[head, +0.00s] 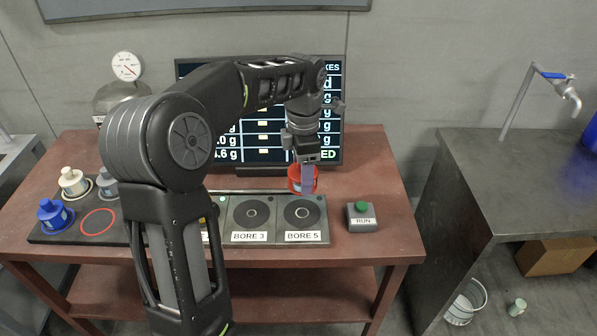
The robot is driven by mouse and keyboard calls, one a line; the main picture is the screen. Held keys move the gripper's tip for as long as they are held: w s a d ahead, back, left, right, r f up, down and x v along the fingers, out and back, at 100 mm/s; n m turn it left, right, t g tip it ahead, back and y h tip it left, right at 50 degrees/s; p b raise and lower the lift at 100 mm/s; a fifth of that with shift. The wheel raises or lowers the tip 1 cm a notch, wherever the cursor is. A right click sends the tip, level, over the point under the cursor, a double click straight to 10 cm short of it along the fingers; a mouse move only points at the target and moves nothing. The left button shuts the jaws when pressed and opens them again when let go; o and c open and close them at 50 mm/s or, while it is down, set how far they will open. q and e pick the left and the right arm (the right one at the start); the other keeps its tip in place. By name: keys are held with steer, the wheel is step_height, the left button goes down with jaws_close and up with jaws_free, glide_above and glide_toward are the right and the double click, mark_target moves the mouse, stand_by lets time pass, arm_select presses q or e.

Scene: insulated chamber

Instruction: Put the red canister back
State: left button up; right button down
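The red canister (294,181) is at the fingers of my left gripper (308,178), just behind the BORE 5 plate (302,212). The gripper points down and looks shut on it; a finger covers part of its front. The canister appears above the table, but its underside clearance is hard to judge. An empty red ring (97,222) marks a spot on the dark tray (60,238) at the left of the table. My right gripper is not in view.
A blue canister (54,213), a white canister (73,182) and a grey canister (107,183) stand around the red ring. My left arm hides the plates left of BORE 3 (250,213). A RUN button box (362,218) stands at right, a screen (335,150) behind.

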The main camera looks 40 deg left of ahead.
arm_select(q)
steer(key=shift+w+d+m, duration=0.2)
steer(key=shift+d+m, duration=0.25)
steer(key=shift+m, duration=0.15)
steer(key=w+d+f+m, duration=0.1)
steer(key=w+d+m, duration=0.1)
steer(key=d+m, duration=0.6)
steer(key=w+d+f+m, duration=0.1)
steer(key=d+m, duration=0.7)
steer(key=m, duration=1)
steer(key=shift+w+f, duration=0.3)
steer(key=shift+w, duration=0.1)
steer(key=shift+d, duration=0.1)
